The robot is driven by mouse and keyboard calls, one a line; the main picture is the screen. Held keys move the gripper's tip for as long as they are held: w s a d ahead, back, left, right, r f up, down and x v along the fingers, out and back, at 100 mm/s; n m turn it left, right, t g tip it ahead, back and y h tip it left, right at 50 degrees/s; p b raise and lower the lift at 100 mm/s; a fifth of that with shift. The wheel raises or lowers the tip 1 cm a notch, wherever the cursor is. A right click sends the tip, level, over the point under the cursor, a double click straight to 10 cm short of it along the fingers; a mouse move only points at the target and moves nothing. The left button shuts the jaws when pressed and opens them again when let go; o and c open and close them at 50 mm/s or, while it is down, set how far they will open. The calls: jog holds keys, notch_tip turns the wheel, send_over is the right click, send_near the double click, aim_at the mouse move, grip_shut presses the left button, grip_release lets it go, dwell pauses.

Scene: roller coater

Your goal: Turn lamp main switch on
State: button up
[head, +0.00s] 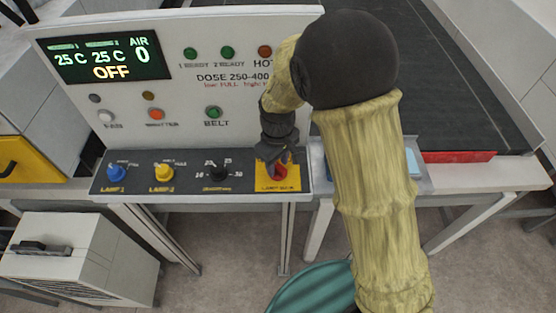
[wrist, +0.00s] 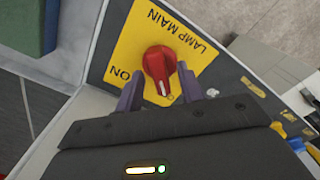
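The lamp main switch is a red rotary knob (wrist: 159,64) on a yellow plate (wrist: 130,45) lettered LAMP MAIN, with ON at one corner. In the wrist view the white mark on the knob points down toward my gripper, not at the ON word. My gripper (wrist: 158,87) is open, with one purple finger on each side of the knob's near end; I cannot tell whether they touch it. In the head view the red knob (head: 279,172) is partly hidden by my gripper (head: 273,160), at the right end of the dark control strip.
Left of the switch are a black knob (head: 219,172), a yellow knob (head: 164,173) and a blue knob (head: 117,173). The upright panel's display (head: 105,60) reads 25 C, 25 C, OFF and AIR 0. A dark conveyor belt (head: 440,80) lies to the right.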

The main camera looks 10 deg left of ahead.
jog(key=shift+c, duration=0.2)
grip_shut()
jog(key=shift+m, duration=0.3)
jog(key=m+p, duration=0.1)
jog(key=m, duration=0.3)
jog(key=shift+r, duration=0.1)
jog(key=m+p, duration=0.1)
jog(key=m, duration=0.3)
jog(key=shift+m, duration=0.4)
jog(key=m+p, duration=0.1)
jog(key=m, duration=0.3)
jog(key=shift+p, duration=0.4)
jog(key=m+p, duration=0.1)
jog(key=m, duration=0.3)
jog(key=shift+p, duration=0.35)
jog(key=shift+m, duration=0.4)
